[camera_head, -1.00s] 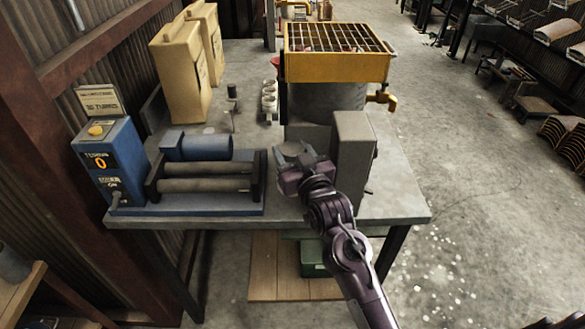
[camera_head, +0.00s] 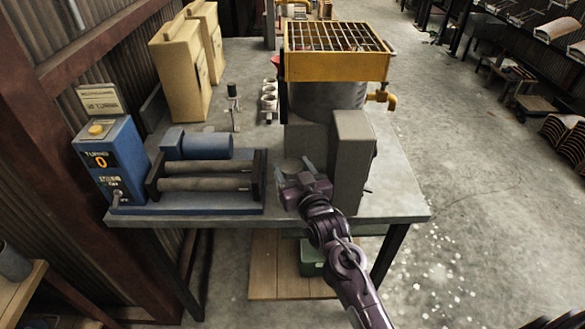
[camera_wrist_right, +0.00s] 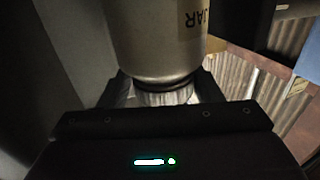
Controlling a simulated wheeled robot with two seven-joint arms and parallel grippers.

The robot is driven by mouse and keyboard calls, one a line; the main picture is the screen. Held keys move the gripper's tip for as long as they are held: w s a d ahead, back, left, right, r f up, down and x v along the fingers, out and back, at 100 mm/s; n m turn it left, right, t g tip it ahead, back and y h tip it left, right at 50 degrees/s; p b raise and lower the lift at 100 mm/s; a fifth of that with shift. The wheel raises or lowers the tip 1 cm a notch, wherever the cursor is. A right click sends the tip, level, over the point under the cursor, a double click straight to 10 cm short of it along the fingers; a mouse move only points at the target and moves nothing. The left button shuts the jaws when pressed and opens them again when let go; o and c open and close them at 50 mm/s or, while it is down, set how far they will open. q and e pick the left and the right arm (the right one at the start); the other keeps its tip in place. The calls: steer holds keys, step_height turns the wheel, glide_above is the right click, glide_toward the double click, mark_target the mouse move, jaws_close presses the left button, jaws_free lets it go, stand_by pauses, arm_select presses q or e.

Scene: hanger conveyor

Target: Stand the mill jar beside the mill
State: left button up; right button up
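My right gripper (camera_head: 294,170) is at the front of the bench, right of the mill. In the right wrist view the metal mill jar (camera_wrist_right: 155,40), marked JAR in upside-down letters, fills the middle. The fingers (camera_wrist_right: 165,92) close from both sides on its narrow ridged end. My left gripper is not in view.
A tall grey box (camera_head: 352,160) stands close to the right of my gripper. Behind it is a drum (camera_head: 325,100) under a yellow grid-topped tray (camera_head: 335,67). Small white cups (camera_head: 268,100) and two tan containers (camera_head: 180,75) stand farther back. The bench strip between mill and gripper is narrow.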

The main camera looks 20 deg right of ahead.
steer(key=shift+o, duration=1.1)
